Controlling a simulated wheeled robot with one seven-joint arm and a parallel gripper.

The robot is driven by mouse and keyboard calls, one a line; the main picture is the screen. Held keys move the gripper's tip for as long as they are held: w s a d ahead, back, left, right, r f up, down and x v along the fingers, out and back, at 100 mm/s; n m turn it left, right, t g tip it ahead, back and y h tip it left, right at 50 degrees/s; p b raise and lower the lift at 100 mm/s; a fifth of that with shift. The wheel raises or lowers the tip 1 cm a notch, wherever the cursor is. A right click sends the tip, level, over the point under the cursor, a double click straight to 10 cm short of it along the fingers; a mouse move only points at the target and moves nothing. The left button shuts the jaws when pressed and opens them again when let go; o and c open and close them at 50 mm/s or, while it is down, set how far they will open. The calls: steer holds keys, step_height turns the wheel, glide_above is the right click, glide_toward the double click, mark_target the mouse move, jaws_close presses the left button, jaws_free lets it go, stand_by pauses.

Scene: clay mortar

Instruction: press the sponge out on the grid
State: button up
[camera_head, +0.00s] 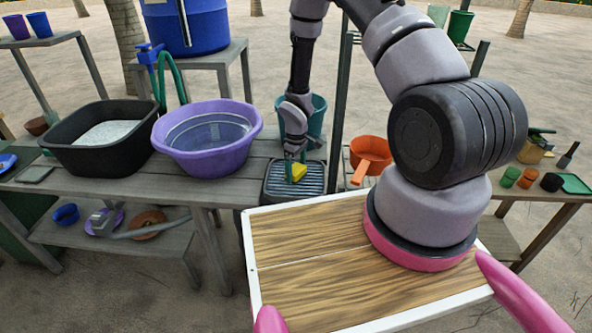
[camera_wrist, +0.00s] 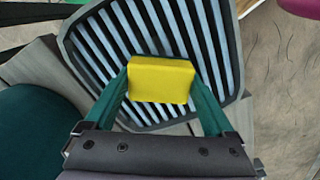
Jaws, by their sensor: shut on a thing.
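A yellow sponge (camera_wrist: 161,80) is held between the two green fingers of my gripper (camera_wrist: 160,92). In the head view the sponge (camera_head: 299,170) is small and sits at the grid, with my gripper (camera_head: 296,160) above it. The grid (camera_wrist: 222,62) is a dark tray with pale slats, and it also shows in the head view (camera_head: 281,190) at the end of the bench. The sponge is over the slats, within the grid's rim. I cannot tell whether its underside touches the slats.
A purple basin (camera_head: 180,155) of water and a black tub (camera_head: 62,150) stand left of the grid. A teal bucket (camera_head: 317,112) is just behind my gripper. An orange pan (camera_head: 372,150) is to the right, past a dark post (camera_head: 340,100).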

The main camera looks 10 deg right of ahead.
steer(key=shift+f, duration=0.6)
stand_by(1.4)
steer(key=shift+r, duration=3.55)
